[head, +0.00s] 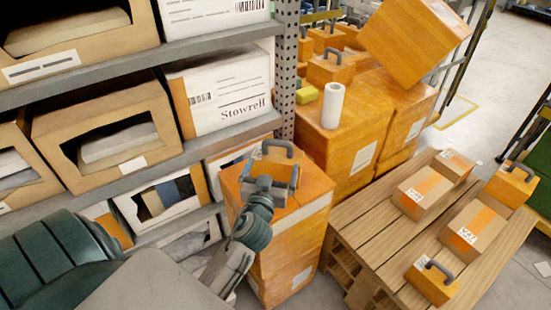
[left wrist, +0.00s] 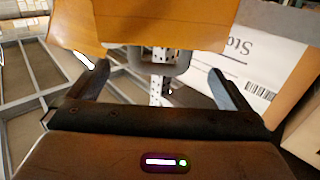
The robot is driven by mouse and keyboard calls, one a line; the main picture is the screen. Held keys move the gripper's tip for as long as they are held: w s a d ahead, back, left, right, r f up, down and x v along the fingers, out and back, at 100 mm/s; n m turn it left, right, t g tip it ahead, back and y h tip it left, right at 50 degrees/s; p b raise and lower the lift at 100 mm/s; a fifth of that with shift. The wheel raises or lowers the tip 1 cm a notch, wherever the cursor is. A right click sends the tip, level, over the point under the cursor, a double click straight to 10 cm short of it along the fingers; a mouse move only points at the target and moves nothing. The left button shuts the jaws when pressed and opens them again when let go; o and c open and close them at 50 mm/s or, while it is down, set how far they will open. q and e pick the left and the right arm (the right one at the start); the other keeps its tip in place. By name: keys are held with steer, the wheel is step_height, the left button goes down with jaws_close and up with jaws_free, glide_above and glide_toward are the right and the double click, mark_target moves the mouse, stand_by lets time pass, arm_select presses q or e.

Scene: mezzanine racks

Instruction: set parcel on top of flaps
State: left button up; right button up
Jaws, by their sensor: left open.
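An orange parcel (head: 245,163) with a grey arched handle (head: 277,147) is at the top of a tall orange carton (head: 292,245). My left gripper (head: 270,178) is at the parcel, just in front of the handle, and hides part of it. In the left wrist view the gripper (left wrist: 152,72) is open, with one finger on each side of the handle (left wrist: 178,65). The orange parcel face (left wrist: 150,22) is beyond the fingers. I cannot tell whether the fingers touch the handle. The flaps cannot be made out clearly. My right gripper is not in view.
Grey racks with open cartons and a white Stowrell box (head: 228,95) stand at left. Large orange cartons (head: 345,135) are stacked behind, one tilted carton (head: 415,40) on top. A wooden pallet (head: 385,225) at right carries several parcels, with bare slats between them.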

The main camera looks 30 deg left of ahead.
arm_select(q)
steer(key=shift+b+v, duration=0.3)
steer(key=shift+v, duration=1.85)
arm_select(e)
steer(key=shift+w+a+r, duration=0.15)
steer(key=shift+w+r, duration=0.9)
arm_select(q)
steer(key=shift+f, duration=0.1)
